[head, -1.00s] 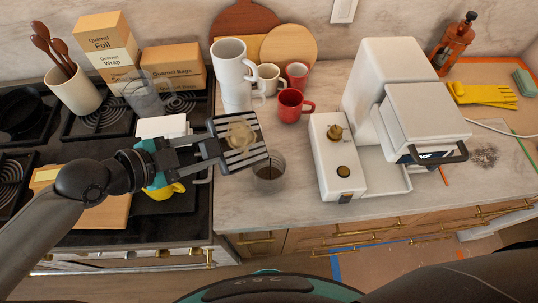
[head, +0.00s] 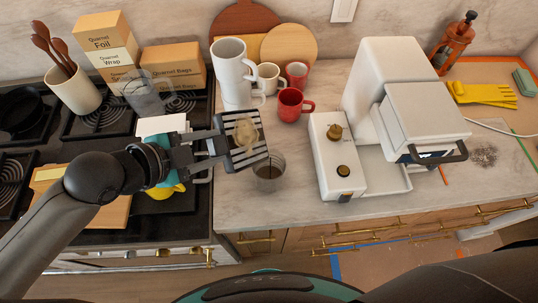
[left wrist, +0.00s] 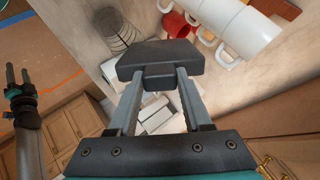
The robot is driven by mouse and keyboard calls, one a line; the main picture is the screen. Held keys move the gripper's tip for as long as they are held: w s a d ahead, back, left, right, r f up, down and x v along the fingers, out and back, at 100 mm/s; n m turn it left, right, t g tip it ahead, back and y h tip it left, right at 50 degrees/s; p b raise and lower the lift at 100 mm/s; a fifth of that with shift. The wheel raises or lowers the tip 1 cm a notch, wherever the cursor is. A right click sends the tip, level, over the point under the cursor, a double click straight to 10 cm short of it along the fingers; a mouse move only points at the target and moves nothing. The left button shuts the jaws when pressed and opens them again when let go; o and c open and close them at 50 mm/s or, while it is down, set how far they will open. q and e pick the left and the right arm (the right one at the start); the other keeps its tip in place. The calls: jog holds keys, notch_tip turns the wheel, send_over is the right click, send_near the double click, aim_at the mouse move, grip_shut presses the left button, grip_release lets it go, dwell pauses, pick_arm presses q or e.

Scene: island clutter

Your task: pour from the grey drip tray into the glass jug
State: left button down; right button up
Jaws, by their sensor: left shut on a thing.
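The grey drip tray (head: 250,157) has dark and light slats and a beige patch on top. My left gripper (head: 222,147) is shut on its left edge and holds it above the counter, tilted. The tray's dark block shape (left wrist: 160,62) shows between the fingers in the left wrist view. The glass jug (head: 269,178) stands upright on the counter, just below and right of the tray, with something dark low inside. The tray hides part of its rim. My right gripper (left wrist: 18,75) shows at the left of the left wrist view, fingers apart and empty.
A red mug (head: 291,104), a tall white pitcher (head: 230,75) and other cups stand behind the jug. A white machine (head: 338,160) with brass knobs is to the right. The stove (head: 95,230) lies left. Bare counter (head: 270,212) is in front of the jug.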

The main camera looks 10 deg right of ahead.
pick_arm(q)
jog(key=shift+d, duration=0.1)
dwell(0.4)
jog(key=shift+s+d+r+y, duration=0.1)
jog(key=shift+d+r+y, duration=0.3)
jog(key=shift+d, duration=0.05)
jog(key=shift+s+d+r+m+y, duration=0.15)
jog(key=shift+d+r+m+y, duration=0.15)
jog(key=shift+d, duration=0.15)
jog(key=shift+s+d+r+m+t+y, duration=0.15)
jog(key=shift+d+r+y, duration=0.1)
jog(key=shift+d, duration=0.3)
jog(key=shift+s+d+r+m+t+y, duration=0.15)
jog(key=shift+d+r+y, duration=0.1)
jog(key=shift+d, duration=0.25)
jog(key=shift+f, duration=0.1)
jog(key=shift+s+d+r+y, duration=0.15)
jog(key=shift+d+r+y, duration=0.1)
jog(key=shift+d+y, duration=0.4)
jog(key=shift+s+d+r+m, duration=0.1)
jog(key=shift+s+d+m, duration=0.05)
jog(key=shift+d+m, duration=0.2)
